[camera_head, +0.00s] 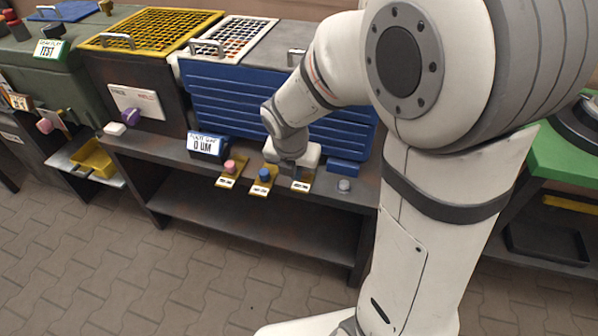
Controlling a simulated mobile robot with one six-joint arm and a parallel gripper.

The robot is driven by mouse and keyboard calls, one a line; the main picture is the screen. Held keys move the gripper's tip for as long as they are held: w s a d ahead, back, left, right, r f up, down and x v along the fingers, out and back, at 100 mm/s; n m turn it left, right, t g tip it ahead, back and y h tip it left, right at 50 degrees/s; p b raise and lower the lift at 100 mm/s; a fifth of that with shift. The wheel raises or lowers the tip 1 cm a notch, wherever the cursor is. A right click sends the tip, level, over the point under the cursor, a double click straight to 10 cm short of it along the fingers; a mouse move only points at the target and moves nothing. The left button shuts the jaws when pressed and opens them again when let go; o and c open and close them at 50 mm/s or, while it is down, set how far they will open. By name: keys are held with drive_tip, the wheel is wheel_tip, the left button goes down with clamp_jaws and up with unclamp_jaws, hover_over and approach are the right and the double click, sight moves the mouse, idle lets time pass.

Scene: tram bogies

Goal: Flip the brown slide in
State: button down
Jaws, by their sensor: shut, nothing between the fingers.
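My arm reaches over the dark bench from the right. My gripper (293,166) points down at the bench shelf, at the rightmost of three yellow labelled plates (302,185), and is shut with nothing visible in it. The gripper covers whatever control sits on that plate. A pink knob (230,166) sits on the left plate and a blue knob (264,174) on the middle plate. No brown slide shows clearly on these plates; I cannot tell whether one is behind the gripper. I cannot tell whether the gripper touches anything.
A blue ribbed box (240,98) stands behind the plates, with a white display (207,144) at its lower left. A grey knob (344,185) is to the right. A white panel with a purple knob (132,115) and a yellow tray (93,158) are at left. The floor in front is clear.

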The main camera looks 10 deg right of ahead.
drive_tip(key=p+v, duration=0.1)
drive_tip(key=v, duration=0.3)
drive_tip(key=shift+s+r, duration=0.1)
idle(0.3)
